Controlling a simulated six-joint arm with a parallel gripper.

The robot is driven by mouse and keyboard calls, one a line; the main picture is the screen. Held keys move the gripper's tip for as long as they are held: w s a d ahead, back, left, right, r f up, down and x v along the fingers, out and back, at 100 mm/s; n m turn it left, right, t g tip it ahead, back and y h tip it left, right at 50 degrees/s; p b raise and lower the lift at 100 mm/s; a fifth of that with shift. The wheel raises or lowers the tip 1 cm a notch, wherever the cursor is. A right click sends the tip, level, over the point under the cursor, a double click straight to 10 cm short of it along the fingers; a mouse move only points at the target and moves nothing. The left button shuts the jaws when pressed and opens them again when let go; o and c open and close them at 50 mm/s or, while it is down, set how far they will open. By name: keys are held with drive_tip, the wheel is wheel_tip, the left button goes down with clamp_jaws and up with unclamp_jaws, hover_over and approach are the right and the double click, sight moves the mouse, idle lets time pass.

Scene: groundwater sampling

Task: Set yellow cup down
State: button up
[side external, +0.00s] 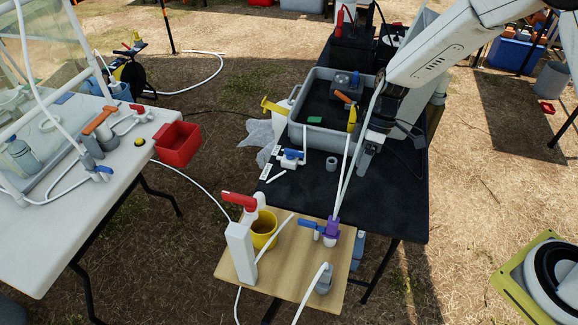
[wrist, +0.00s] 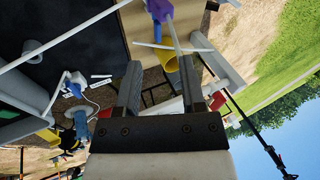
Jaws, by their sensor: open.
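The yellow cup (side external: 264,232) stands upright on the light wooden board (side external: 290,275), just right of a white post with a red-handled tap (side external: 240,203). The tap partly covers its rim. In the wrist view a yellow shape that looks like the cup (wrist: 167,59) shows beyond the fingers. My gripper (side external: 366,158) is over the black table, up and right of the cup and well apart from it. In the wrist view its two fingers (wrist: 160,82) are spread, with nothing held between them.
A purple valve with a blue handle (side external: 332,229) and a grey fitting with a hose (side external: 324,280) stand on the board. A grey bin (side external: 318,127) sits on the black table (side external: 390,215) beside my gripper. A red bin (side external: 178,146) hangs at the white table's edge.

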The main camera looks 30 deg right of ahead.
drive_tip(key=s+d+r+m+t+h, duration=0.4)
drive_tip(key=s+d+r+m, duration=0.3)
drive_tip(key=s+m, duration=0.3)
drive_tip(key=shift+s+d+t, duration=0.4)
drive_tip(key=shift+s+d, duration=0.2)
drive_tip(key=shift+s, duration=0.45)
